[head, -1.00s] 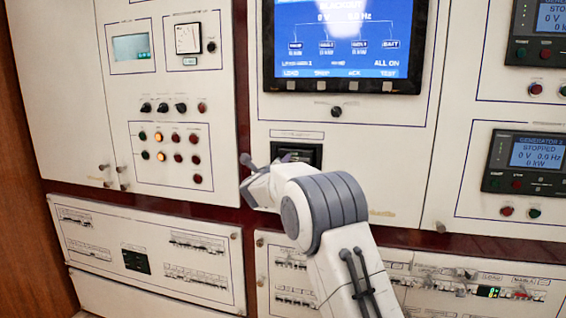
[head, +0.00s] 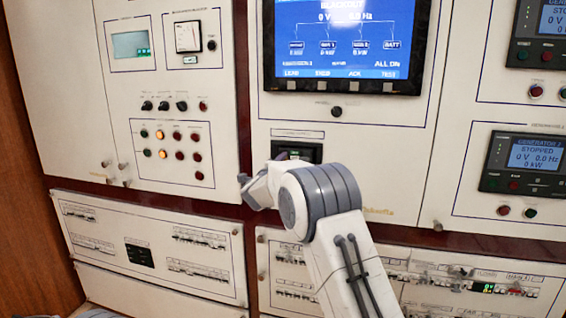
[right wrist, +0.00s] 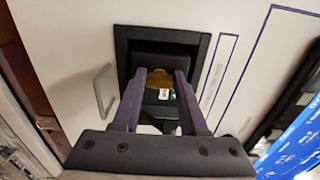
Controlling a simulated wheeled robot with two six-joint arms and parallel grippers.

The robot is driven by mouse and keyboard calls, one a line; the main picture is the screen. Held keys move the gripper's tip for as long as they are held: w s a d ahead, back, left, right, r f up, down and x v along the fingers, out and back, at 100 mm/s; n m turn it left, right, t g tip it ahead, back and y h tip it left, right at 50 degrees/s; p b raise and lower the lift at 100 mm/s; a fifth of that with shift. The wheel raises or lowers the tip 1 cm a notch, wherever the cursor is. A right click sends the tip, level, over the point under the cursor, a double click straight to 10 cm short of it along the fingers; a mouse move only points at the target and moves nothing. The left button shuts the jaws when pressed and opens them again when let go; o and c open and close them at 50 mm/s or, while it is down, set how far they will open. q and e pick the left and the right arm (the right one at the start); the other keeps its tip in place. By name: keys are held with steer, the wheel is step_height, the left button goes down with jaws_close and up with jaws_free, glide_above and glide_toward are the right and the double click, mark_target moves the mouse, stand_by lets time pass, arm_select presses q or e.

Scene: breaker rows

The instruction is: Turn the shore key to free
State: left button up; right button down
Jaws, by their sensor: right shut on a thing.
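The shore key shows in the right wrist view as a small brass-coloured piece (right wrist: 158,83) inside a black recessed housing (right wrist: 196,44). The housing also shows in the head view (head: 310,150), on the cream panel below the large screen. My right gripper (right wrist: 160,76) reaches into the recess with its two purple-grey fingers, one on each side of the brass piece, and is shut on it. In the head view, my right wrist hides the lower left of the housing. The key's exact angle and its position marks cannot be read. My left gripper is out of view.
The large blue screen (head: 345,40) is above, with a black knob (head: 336,112) under it. Indicator lights and switches (head: 172,145) are to the left. Breaker rows (head: 198,240) run along the lower panels. A metal handle (right wrist: 104,90) stands out beside the recess.

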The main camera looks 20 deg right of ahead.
steer(key=shift+f, duration=0.1)
stand_by(0.4)
steer(key=c, duration=0.7)
jaws_free()
steer(key=shift+a, duration=0.1)
steer(key=b+v, duration=0.2)
steer(key=v, duration=0.8)
steer(key=shift+s+a, duration=0.1)
steer(key=shift+s, duration=0.1)
